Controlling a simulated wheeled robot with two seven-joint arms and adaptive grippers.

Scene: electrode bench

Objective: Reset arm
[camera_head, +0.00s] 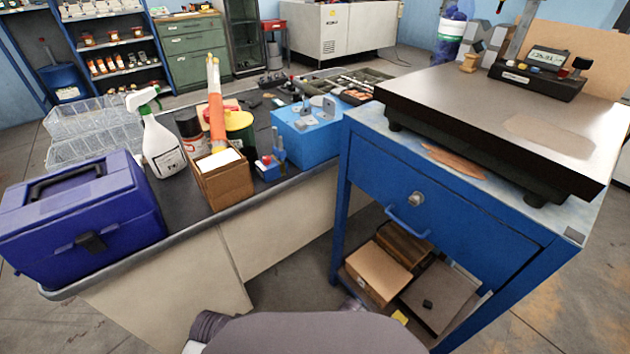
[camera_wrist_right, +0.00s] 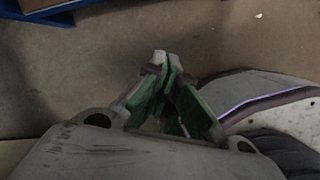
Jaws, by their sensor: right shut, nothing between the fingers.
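My right gripper (camera_wrist_right: 165,62) shows in the right wrist view. Its green-padded fingers meet at the tips, with nothing between them. It hangs over bare concrete floor, beside a curved grey part of my own body at the right. In the head view neither gripper shows; only parts of my own body are at the bottom edge. My left gripper is out of view.
A blue cabinet (camera_head: 440,215) with a dark surface plate (camera_head: 470,105) stands at the right. Floor (camera_wrist_right: 60,70) is clear around my right gripper.

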